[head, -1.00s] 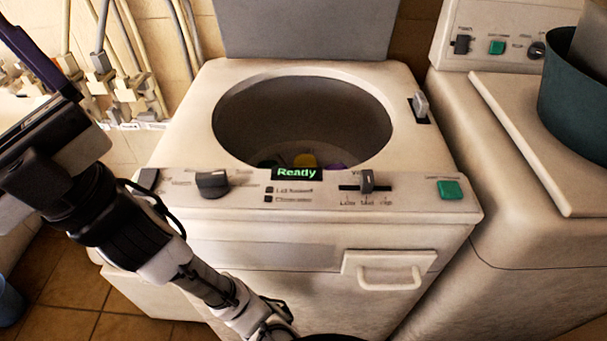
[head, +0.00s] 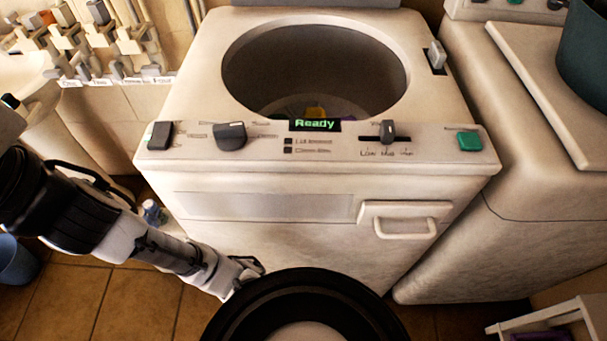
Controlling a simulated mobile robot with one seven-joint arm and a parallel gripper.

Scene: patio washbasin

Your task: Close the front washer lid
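The front washer (head: 300,185) stands ahead of me with its round top opening uncovered. Its grey lid (head: 316,3) stands raised behind the opening; only its lower edge shows at the top of the head view. A few coloured items (head: 316,112) lie in the drum. The panel display (head: 315,125) reads "Ready". My gripper (head: 250,272) is low in front of the washer's lower left front, well below the lid and apart from it. It is small and partly hidden by my round dark body part, so its finger opening is unclear.
A second machine (head: 545,150) stands close on the right with a dark green tub (head: 587,60) on it. Taps and pipes (head: 95,45) line the left wall. A blue bucket (head: 15,262) is at far left, a white crate (head: 550,322) at lower right.

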